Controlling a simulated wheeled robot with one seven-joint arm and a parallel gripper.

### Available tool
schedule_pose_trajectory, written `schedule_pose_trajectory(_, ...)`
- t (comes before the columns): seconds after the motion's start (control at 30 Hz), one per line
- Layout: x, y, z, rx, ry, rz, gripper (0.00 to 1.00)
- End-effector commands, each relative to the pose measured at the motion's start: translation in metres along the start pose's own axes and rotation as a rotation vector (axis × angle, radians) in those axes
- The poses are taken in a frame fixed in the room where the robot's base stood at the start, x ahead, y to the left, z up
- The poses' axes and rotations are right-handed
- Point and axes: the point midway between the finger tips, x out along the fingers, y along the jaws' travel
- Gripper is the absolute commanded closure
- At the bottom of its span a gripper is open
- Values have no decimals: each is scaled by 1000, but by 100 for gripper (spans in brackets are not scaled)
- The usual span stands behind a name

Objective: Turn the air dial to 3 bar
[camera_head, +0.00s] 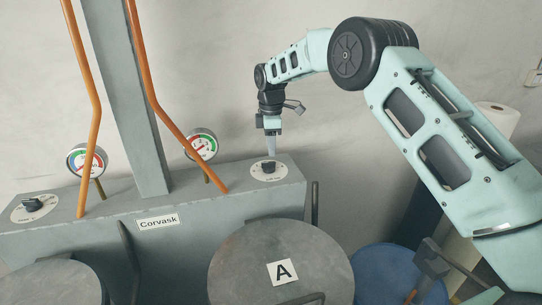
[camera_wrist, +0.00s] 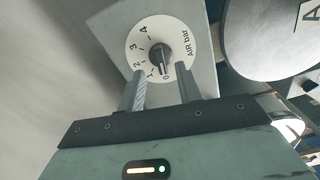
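The air dial (camera_head: 268,169) is a round white plate with a black knob on top of the grey machine, at its right end. In the wrist view the dial plate (camera_wrist: 142,40) reads "AIR bar" with numbers 0 to 4. Its black knob (camera_wrist: 160,53) has a pale mark that points close to 0. My gripper (camera_head: 271,156) points down just above the dial. In the wrist view my gripper (camera_wrist: 161,72) is open, with one finger on each side of the knob's near end. I cannot tell whether the fingers touch it.
A second black knob (camera_head: 33,205) sits at the machine's left end. A round grey plate marked A (camera_head: 245,260) is in front. A blue round surface (camera_head: 388,266) is at right.

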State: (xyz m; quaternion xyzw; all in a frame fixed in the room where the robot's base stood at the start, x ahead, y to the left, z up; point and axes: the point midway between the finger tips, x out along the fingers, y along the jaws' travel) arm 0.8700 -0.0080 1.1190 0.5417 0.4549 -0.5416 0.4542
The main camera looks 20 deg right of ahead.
Motion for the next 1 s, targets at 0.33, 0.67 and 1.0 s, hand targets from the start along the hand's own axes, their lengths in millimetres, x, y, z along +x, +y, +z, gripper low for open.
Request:
schedule_pose_trajectory(0.33, 48, 0, 0, 0, -1, -1, 65)
schedule_pose_trajectory(0.67, 55, 0, 0, 0, 0, 0, 65)
schedule_pose_trajectory(1.0, 54, 0, 0, 0, 0, 0, 100)
